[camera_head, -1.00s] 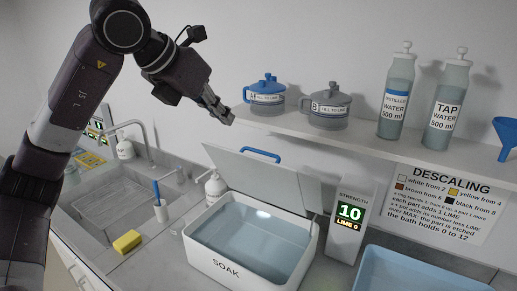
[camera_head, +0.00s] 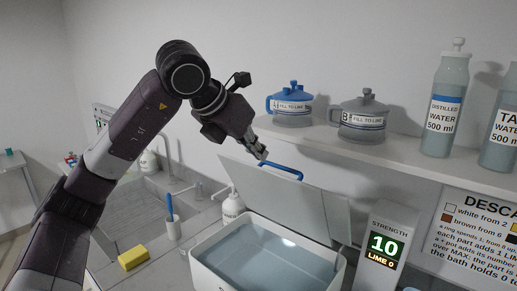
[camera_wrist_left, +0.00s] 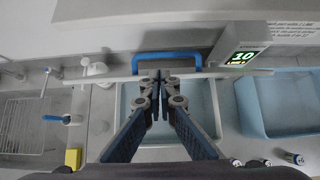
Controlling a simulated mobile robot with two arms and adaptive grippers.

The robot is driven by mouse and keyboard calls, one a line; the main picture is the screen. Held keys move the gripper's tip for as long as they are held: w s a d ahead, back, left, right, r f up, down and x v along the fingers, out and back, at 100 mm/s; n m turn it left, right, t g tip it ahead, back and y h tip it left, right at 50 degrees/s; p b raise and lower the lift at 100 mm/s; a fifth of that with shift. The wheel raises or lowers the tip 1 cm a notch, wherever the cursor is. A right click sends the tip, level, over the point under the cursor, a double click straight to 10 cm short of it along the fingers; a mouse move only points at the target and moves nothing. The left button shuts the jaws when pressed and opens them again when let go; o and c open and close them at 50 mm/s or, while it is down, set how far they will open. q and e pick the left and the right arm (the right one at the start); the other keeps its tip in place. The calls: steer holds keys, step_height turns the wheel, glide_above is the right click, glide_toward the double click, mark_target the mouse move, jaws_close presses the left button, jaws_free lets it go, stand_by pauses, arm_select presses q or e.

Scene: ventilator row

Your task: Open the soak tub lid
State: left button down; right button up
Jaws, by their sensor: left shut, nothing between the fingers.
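The soak tub (camera_head: 240,281) is a white box with bluish liquid (camera_head: 258,254) inside. Its pale grey lid (camera_head: 318,212) stands raised at the tub's back, tilted up, with a blue handle (camera_head: 281,171) near its top edge. My left gripper (camera_head: 262,155) is shut and empty, close to the handle's left end in the head view. In the left wrist view the shut fingertips (camera_wrist_left: 161,76) appear in front of the blue handle (camera_wrist_left: 166,57) and the lid's edge. I cannot tell if they touch it. My right gripper is not in view.
A shelf (camera_head: 400,155) above holds a blue jug (camera_head: 291,106), a grey jug (camera_head: 362,120) and water bottles. A strength display (camera_head: 384,248) reading 10 stands right of the tub. A soap bottle (camera_head: 232,207), yellow sponge (camera_head: 133,257) and sink (camera_head: 140,215) are to the left.

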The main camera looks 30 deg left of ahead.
mark_target(277, 165)
arm_select(q)
steer(key=p+x, duration=0.1)
steer(key=x, duration=0.4)
steer(key=shift+w+f, duration=0.25)
steer(key=shift+w, duration=0.05)
steer(key=shift+w+f+p, duration=0.3)
steer(key=shift+f, duration=0.05)
steer(key=shift+w+d+r, duration=0.1)
steer(key=shift+w+r, duration=0.15)
steer(key=shift+w, duration=0.1)
steer(key=shift+w+d+r+p, duration=0.1)
steer(key=shift+w+r+p, duration=0.15)
steer(key=shift+w, duration=0.2)
steer(key=shift+w+d+r+p, duration=0.1)
steer(key=shift+w+r+p, duration=0.05)
steer(key=shift+w+p, duration=0.25)
steer(key=shift+w, duration=0.35)
